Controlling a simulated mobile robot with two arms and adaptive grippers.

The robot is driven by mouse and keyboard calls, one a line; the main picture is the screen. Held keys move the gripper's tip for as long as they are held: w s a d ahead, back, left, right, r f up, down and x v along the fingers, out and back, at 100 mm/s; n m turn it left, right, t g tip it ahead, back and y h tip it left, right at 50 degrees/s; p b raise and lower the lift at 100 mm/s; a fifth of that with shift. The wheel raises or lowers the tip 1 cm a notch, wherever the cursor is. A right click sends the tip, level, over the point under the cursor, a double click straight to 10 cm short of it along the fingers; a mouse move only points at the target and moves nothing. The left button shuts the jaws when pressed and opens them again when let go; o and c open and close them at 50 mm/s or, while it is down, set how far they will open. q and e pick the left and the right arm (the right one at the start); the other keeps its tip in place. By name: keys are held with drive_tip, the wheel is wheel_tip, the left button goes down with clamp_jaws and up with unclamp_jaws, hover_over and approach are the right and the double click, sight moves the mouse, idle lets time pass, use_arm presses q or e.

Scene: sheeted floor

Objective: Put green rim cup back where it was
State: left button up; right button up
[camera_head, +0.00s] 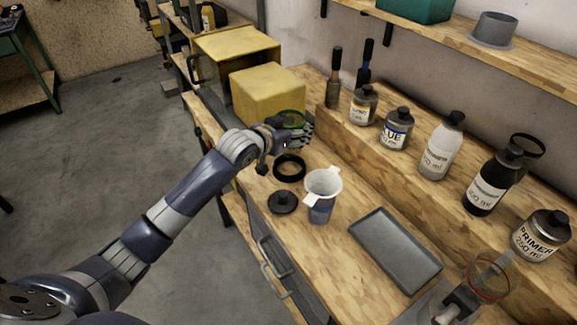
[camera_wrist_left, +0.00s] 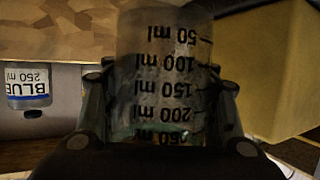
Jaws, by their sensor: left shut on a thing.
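The green rim cup is a clear measuring cup whose green rim (camera_head: 291,118) shows beside the yellow box in the head view. My left gripper (camera_head: 296,138) is shut on it and hides much of its body. In the left wrist view the clear cup (camera_wrist_left: 163,80) fills the middle, between the fingers of my left gripper (camera_wrist_left: 160,112). Its printed marks appear upside down there, with the green rim at the bottom edge. I cannot tell whether its base touches the bench.
Near the left hand are a black ring (camera_head: 289,167), a black lid (camera_head: 283,202) and a cup with a white strainer (camera_head: 321,187). A grey tray (camera_head: 395,247) and a red-rimmed clear cup (camera_head: 490,274) are farther right. Yellow boxes (camera_head: 267,96) stand close behind; bottles line the raised shelf.

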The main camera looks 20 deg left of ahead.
use_arm(q)
wheel_tip(320, 180, down, 4)
drive_tip(key=shift+a, duration=0.1)
wheel_tip(320, 180, down, 3)
drive_tip(key=shift+f+p, duration=0.1)
drive_tip(key=shift+p, duration=0.4)
drive_tip(key=shift+f, duration=0.35)
use_arm(e)
drive_tip(key=shift+s+d+r, duration=0.1)
drive_tip(key=shift+d+r, duration=0.05)
drive_tip(key=shift+r, duration=0.5)
use_arm(q)
drive_tip(key=shift+f, duration=0.1)
drive_tip(key=shift+f, duration=0.15)
drive_tip(key=o, duration=1.2)
drive_tip(key=shift+c, duration=0.2)
drive_tip(key=shift+o, duration=0.8)
drive_tip(key=shift+f, duration=0.25)
use_arm(e)
drive_tip(key=shift+f, duration=0.15)
use_arm(q)
drive_tip(key=shift+r, duration=0.1)
